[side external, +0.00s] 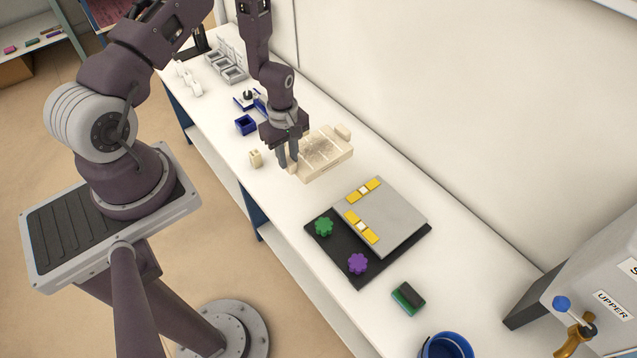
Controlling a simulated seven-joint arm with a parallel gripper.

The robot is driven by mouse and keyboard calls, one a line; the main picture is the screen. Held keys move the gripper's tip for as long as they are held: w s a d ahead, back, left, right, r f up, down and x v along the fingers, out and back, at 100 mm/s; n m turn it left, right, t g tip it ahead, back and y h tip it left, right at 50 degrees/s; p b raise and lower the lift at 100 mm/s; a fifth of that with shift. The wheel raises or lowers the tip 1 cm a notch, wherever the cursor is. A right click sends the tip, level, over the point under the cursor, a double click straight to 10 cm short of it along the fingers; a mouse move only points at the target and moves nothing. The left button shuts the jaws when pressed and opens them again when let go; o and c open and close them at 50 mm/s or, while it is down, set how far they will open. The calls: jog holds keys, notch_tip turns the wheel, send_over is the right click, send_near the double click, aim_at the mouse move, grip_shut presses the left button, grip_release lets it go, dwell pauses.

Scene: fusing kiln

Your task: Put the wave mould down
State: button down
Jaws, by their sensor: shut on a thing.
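The wave mould (325,153) is a cream, shallow rectangular piece over the white bench, left of the grey slab. My gripper (288,165) points down at its left end, with its fingers shut on the mould's edge. My fingers and wrist hide part of that end. The mould looks roughly level. I cannot tell whether its underside touches the bench or is slightly above it.
Small cream blocks stand left (256,158) and behind (343,132) the mould. A black board (362,276) carries a grey slab (392,220), a green knob (324,226) and a purple knob (358,264). A blue box (246,125) is farther back. The wall bounds the bench's right side.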

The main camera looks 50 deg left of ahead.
notch_tip(320, 180, down, 8)
jog(key=shift+f, duration=0.1)
jog(key=c, duration=1.3)
grip_release()
jog(key=shift+o, duration=0.2)
